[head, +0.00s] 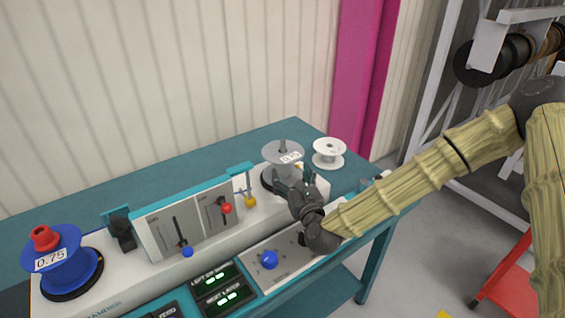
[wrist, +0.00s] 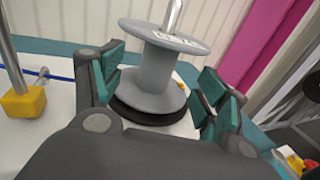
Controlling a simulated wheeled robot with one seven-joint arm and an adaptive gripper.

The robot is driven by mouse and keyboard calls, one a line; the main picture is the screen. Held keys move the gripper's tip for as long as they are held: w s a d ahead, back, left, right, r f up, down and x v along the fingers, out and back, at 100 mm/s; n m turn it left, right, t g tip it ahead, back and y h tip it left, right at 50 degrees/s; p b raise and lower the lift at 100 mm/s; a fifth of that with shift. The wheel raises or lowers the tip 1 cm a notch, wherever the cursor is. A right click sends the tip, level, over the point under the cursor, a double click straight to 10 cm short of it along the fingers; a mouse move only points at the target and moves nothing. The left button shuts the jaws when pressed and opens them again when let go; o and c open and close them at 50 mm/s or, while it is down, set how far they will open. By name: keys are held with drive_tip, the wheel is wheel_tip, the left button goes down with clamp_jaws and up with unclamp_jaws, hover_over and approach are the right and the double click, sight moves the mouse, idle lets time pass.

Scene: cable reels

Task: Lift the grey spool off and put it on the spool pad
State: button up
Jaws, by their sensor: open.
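The grey spool (head: 283,152) stands upright on a metal spindle at the right end of the machine, with a white label on its top flange. In the wrist view the grey spool (wrist: 150,75) sits on a black round base (wrist: 148,112), and its hub is between my fingers, with a gap on each side. My gripper (head: 292,180) is open in front of the spool; its teal finger pads (wrist: 162,92) also show in the wrist view. I cannot make out a spool pad for certain.
A white spool (head: 329,152) stands close behind and right of the grey one. A blue spool (head: 68,268) with a red knob is at the far left. A lever panel (head: 185,222) and a yellow block (wrist: 22,102) stand left of the grey spool.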

sight(282, 158)
drive_tip(key=x, duration=0.3)
drive_tip(key=shift+w+p, duration=0.25)
drive_tip(key=shift+p, duration=0.05)
drive_tip(key=shift+w+a+r+p, duration=0.15)
drive_tip(key=shift+w+a+p, duration=0.05)
drive_tip(key=shift+w+p, duration=0.2)
drive_tip(key=p+x, duration=0.1)
drive_tip(key=x, duration=0.1)
drive_tip(key=shift+w+a+r, duration=0.1)
drive_tip(key=shift+w+a, duration=0.1)
drive_tip(key=shift+w, duration=0.15)
drive_tip(key=shift+p+x, duration=0.3)
drive_tip(key=shift+x, duration=0.5)
clamp_jaws()
wheel_tip(282, 158, up, 18)
drive_tip(key=b, duration=0.3)
